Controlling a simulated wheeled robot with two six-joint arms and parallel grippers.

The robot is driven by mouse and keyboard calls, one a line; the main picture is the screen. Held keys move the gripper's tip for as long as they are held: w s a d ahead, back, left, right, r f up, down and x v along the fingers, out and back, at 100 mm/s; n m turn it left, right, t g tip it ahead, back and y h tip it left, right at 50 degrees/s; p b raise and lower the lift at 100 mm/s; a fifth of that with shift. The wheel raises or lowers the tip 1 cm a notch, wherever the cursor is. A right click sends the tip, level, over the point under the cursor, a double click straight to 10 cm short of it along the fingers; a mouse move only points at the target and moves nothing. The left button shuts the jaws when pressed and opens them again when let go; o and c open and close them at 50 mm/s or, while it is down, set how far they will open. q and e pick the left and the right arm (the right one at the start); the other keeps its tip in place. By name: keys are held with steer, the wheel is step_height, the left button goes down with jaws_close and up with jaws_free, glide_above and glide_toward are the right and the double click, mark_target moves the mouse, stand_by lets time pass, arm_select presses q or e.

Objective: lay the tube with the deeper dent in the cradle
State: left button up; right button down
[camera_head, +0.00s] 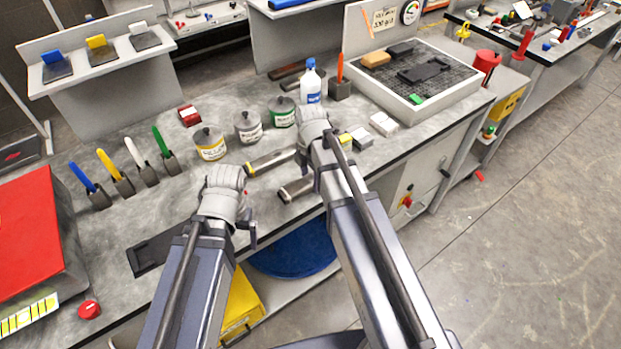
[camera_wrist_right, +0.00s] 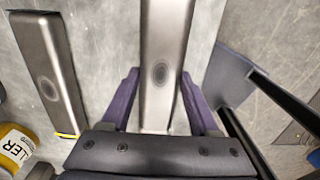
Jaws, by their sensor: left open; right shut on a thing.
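Two grey metal tubes lie side by side at the bench's front middle. The near tube (camera_head: 297,188) is between the purple fingers of my right gripper (camera_wrist_right: 158,105), which is shut on it; it also fills the middle of the right wrist view (camera_wrist_right: 165,35). The far tube (camera_head: 270,160) lies beside it, free, with a yellow band at one end; it is at left in the wrist view (camera_wrist_right: 45,50). Each shows a dark oval dent; I cannot tell which is deeper. My left gripper (camera_head: 250,235) is open and empty. A flat black piece (camera_head: 150,252), possibly the cradle, lies at front left.
Three lidded cans (camera_head: 209,143) stand behind the tubes, with a white bottle (camera_head: 311,82) further back. Small light blocks (camera_head: 383,124) lie to the right. A red-topped box (camera_head: 30,230) and a red button (camera_head: 89,310) are at left. Brushes (camera_head: 135,153) stand behind the black piece.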

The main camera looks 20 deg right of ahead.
mark_target(310, 179)
step_height(310, 179, up, 10)
steer(key=p, duration=0.9)
steer(key=shift+f, duration=0.2)
